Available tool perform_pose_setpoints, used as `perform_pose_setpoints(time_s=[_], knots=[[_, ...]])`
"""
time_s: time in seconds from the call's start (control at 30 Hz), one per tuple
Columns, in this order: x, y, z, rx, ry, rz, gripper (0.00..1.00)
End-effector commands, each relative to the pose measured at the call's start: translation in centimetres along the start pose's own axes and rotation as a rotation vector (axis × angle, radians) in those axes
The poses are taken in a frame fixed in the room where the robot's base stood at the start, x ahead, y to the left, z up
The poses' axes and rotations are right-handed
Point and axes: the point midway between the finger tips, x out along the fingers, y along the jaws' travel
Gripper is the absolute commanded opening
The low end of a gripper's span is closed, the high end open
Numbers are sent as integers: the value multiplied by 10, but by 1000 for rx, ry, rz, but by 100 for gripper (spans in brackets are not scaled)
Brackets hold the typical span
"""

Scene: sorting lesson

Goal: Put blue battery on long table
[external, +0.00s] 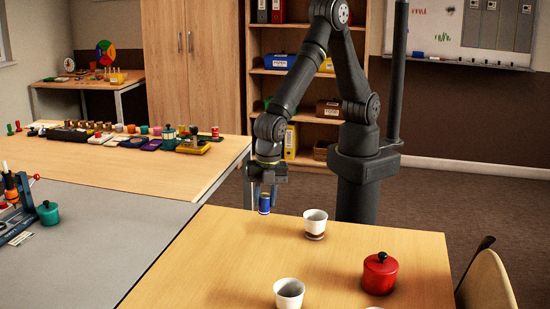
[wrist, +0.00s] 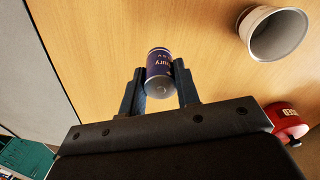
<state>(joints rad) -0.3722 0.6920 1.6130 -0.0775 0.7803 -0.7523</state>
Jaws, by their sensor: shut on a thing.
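My gripper (external: 265,196) is shut on the blue battery (external: 264,204), which hangs below the fingers near the far left edge of the wooden table (external: 215,262) in front. In the wrist view the blue battery (wrist: 159,70) sits between the two dark fingertips (wrist: 159,88), with lettering on its side and a silver end facing the camera. Wood surface shows behind it. I cannot tell whether the battery touches the table. A second wooden table (external: 190,170) with a long row of items stands at the left; which table is the long one is not marked.
A white cup (external: 315,220) stands on a brown base right of the battery. Another white cup (external: 289,291) and a red lidded pot (external: 380,272) are nearer the front. A grey table (external: 95,245) holds a teal pot (external: 48,213). The front table's left part is clear.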

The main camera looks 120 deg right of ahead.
Motion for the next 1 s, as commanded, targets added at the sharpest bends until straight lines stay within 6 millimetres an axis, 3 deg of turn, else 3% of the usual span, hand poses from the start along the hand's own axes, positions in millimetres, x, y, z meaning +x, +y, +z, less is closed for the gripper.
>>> perform_pose_setpoints(time_s=[0.03, 0.3, 0.5, 0.73, 1.0], knots=[[8, 9, 18, 102, -11, -4, 0], [43, 40, 103, 674, -59, -3, 0], [61, 49, 151, 1000, -86, 3, 0], [69, 52, 174, 1164, -98, 8, 0], [67, 51, 168, 1134, -94, 8, 0]])
